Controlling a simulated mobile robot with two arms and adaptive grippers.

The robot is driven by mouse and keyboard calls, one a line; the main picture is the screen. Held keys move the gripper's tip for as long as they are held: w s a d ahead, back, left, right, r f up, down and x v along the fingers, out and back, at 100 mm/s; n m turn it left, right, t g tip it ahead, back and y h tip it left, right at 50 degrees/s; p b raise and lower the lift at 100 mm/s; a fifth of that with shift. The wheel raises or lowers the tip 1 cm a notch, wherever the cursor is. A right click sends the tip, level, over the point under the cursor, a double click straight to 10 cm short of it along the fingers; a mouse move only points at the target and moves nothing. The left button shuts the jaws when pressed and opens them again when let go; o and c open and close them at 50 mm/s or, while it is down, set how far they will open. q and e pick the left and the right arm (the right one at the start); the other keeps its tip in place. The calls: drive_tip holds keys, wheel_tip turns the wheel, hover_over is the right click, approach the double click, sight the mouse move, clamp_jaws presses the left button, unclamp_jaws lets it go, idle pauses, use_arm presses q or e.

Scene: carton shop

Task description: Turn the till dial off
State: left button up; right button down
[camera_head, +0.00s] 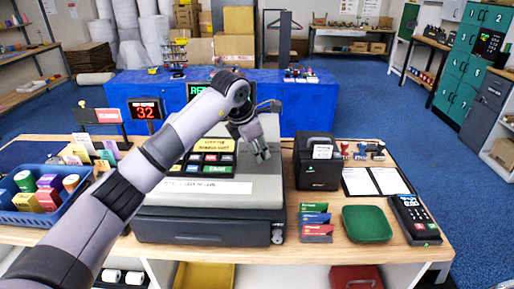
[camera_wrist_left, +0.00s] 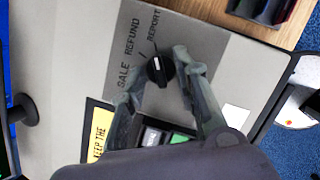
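The grey till (camera_head: 262,188) stands on the wooden counter, with its keypad facing me. My left gripper (camera_head: 262,154) reaches over the till's top right part and hides the dial in the head view. In the left wrist view, the black till dial (camera_wrist_left: 160,69) sits on the grey panel beside the printed words SALE, REFUND and REPORT. A white mark on the dial faces the side of these words; I see no OFF label. My left gripper (camera_wrist_left: 164,66) has its fingers apart, one on each side of the dial; I cannot tell if they touch it. My right gripper is out of view.
A blue crate (camera_head: 88,176) stands at left. Some counter around the green tray is bare.

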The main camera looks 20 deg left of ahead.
use_arm(q)
drive_tip(key=shift+c, duration=0.2)
clamp_jaws()
